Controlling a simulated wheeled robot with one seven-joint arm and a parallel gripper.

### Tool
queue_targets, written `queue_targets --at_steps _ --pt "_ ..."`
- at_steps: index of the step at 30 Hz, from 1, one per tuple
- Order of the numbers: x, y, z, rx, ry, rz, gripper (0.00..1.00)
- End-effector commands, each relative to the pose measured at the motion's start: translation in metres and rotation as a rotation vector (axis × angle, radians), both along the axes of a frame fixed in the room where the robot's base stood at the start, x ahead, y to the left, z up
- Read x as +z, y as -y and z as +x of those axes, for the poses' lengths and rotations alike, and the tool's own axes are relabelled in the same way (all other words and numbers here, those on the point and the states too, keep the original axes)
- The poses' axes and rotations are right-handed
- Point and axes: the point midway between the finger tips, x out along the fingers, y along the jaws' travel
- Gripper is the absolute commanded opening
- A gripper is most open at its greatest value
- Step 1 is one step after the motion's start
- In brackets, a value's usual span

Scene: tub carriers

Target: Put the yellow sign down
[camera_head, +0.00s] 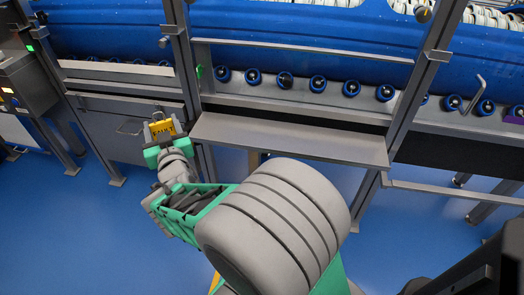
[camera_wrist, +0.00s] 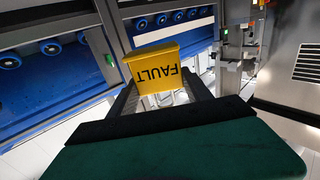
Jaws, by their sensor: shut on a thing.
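The yellow sign (camera_wrist: 155,70) is a small block with the word FAULT, upside down in the wrist view. My gripper (camera_wrist: 160,95) is shut on it, with one finger at each side. In the head view the sign (camera_head: 163,127) shows small at the end of my outstretched arm, held in my gripper (camera_head: 162,138). It appears in front of the grey machine's lower panel, left of a metal shelf. I cannot tell whether the sign touches anything besides the fingers.
A grey metal shelf (camera_head: 290,138) juts from the machine frame, its top bare. Blue rollers (camera_head: 285,80) line the machine above it. A frame post (camera_head: 415,85) stands right of the shelf. A grey cabinet (camera_head: 25,80) stands at far left. The blue floor (camera_head: 70,230) is clear.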

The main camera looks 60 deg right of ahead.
Motion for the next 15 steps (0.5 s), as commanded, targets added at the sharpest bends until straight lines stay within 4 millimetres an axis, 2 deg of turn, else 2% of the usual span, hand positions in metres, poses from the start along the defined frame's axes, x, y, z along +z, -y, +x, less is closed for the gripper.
queue_targets --at_steps 1,3,6,10,12,15 --pt "-0.024 0.029 -0.011 -0.09 0.002 -0.001 0.18" --pt "-0.029 0.069 -0.032 -0.229 0.003 0.001 0.18" --pt "-0.03 0.114 -0.067 -0.411 0.004 0.001 0.18" --pt "-0.025 0.148 -0.105 -0.578 0.004 0.002 0.18" --pt "-0.022 0.157 -0.118 -0.628 0.003 0.001 0.18" --pt "-0.021 0.168 -0.124 -0.659 0.0 0.001 0.18"
